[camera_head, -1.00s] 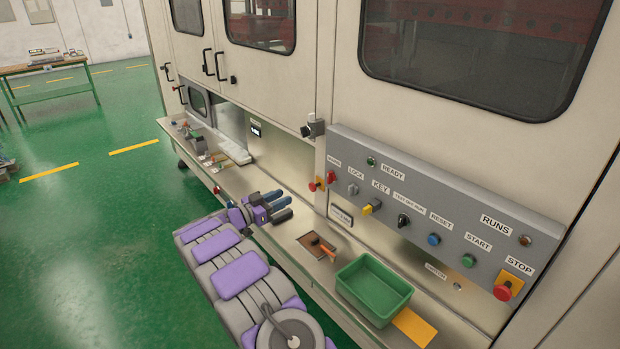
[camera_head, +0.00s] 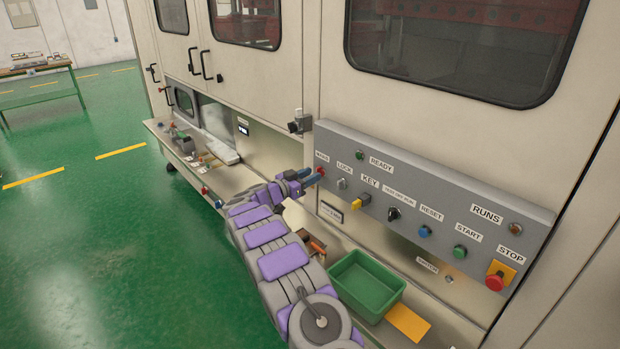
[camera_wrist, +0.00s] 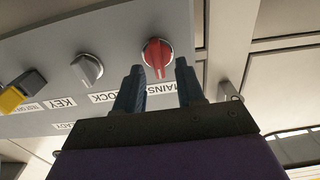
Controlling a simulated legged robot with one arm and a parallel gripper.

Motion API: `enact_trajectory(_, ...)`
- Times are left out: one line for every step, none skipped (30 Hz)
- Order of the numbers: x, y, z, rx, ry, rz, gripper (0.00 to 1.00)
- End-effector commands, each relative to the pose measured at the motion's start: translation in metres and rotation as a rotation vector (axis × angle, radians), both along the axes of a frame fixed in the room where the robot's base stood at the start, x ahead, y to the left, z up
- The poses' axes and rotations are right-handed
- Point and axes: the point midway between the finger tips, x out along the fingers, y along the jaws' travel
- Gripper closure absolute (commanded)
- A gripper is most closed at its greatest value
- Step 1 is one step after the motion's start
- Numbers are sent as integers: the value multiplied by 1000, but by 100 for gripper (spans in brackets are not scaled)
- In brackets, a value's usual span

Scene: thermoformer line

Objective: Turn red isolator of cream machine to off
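The red isolator (camera_wrist: 157,57) is a round red rotary knob on the grey control panel of the cream machine (camera_head: 330,60). In the wrist view it sits just beyond and between the fingertips, above a label reading MAINS, with a lighter grip bar across it. In the head view the red isolator (camera_head: 321,171) shows small at the panel's left end, partly behind the fingers. My gripper (camera_wrist: 160,72) is open, with its two dark blue fingers apart and nothing held. It also shows in the head view (camera_head: 313,175), reaching up to the panel. I cannot tell whether a fingertip touches the knob.
The grey LOCK knob (camera_wrist: 87,69) and yellow KEY switch (camera_wrist: 20,92) sit beside the isolator. Further right are the panel's other buttons and the red STOP button (camera_head: 495,281). A green bin (camera_head: 369,312) stands on the ledge below. A bracket (camera_head: 299,122) juts out above left.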

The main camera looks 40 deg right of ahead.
Motion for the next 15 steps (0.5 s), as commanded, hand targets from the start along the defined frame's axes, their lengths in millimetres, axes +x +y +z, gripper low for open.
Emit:
enact_trajectory(-1,-6,-2,1,0,-2,62)
enact_trajectory(0,-8,-2,1,1,-2,62)
enact_trajectory(0,-9,-2,1,1,-2,62)
enact_trajectory(0,-9,-1,0,1,-1,62)
enact_trajectory(0,-9,-1,0,1,-1,62)
enact_trajectory(0,-8,0,-2,2,-1,62)
enact_trajectory(0,-8,0,-2,1,0,62)
enact_trajectory(0,-7,1,-2,2,0,62)
enact_trajectory(1,-6,1,-4,2,0,62)
enact_trajectory(1,-4,2,-5,2,1,62)
enact_trajectory(1,-3,2,-6,2,1,62)
enact_trajectory(1,-3,2,-6,2,1,62)
enact_trajectory(1,-2,2,-6,2,1,63)
enact_trajectory(1,-2,2,-6,2,1,66)
enact_trajectory(1,-3,2,-6,2,1,69)
